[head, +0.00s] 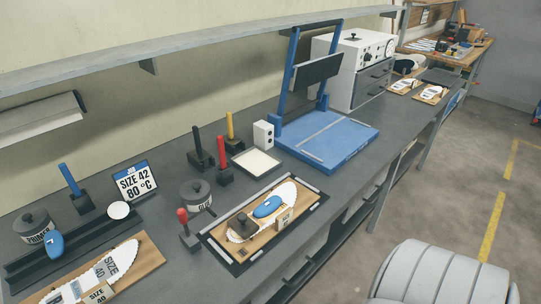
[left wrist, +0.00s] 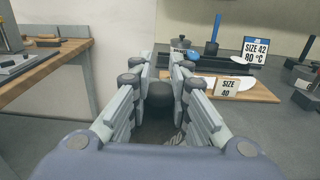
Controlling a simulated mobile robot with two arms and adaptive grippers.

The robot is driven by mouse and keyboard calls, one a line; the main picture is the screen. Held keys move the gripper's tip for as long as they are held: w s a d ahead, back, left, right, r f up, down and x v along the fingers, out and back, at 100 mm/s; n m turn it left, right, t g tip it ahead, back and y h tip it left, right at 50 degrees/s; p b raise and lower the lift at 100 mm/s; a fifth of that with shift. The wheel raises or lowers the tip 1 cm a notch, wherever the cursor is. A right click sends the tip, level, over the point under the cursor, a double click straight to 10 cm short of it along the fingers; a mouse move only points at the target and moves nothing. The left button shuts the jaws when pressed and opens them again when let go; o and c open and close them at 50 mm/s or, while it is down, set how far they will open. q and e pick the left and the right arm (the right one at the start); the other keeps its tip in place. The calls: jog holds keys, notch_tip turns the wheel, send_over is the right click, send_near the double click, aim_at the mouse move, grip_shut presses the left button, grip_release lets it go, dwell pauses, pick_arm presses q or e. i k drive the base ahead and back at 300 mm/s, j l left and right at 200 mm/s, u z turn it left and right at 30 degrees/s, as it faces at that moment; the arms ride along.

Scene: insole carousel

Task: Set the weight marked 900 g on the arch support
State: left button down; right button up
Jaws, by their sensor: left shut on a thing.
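In the head view a white insole (head: 287,193) lies on a wooden board inside a black frame. A blue pad (head: 268,206), likely the arch support, sits on that insole. Another blue piece (head: 56,244) is at the far left. My left gripper is not seen in the head view, and my right gripper is in neither view.
The SIZE 40 board (head: 150,255) lies at the front left, with the SIZE 42 sign (head: 131,182) behind it. A glue pot (head: 196,194) and a red-handled tool (head: 183,222) stand left of the black frame. A blue press (head: 330,145) is behind. A shelf (head: 200,52) overhangs the bench.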

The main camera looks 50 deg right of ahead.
aim_at(269, 207)
jog(key=l+u, duration=0.1)
jog(key=l, duration=0.55)
jog(key=l+u, duration=0.15)
jog(key=l, duration=0.5)
jog(key=k+l+u, duration=0.1)
jog(key=l, duration=0.55)
jog(key=k+l+u, duration=0.15)
jog(key=l, duration=0.5)
jog(key=l+u, duration=0.1)
jog(key=l, duration=0.55)
jog(key=k+l+u, duration=0.15)
jog(key=l, duration=0.45)
jog(key=k+l+u, duration=0.1)
jog(key=k+l, duration=0.15)
jog(key=l, duration=0.4)
jog(key=k+l+u, duration=0.15)
jog(key=l, duration=0.4)
jog(key=i+j, duration=0.1)
jog(key=i, duration=0.25)
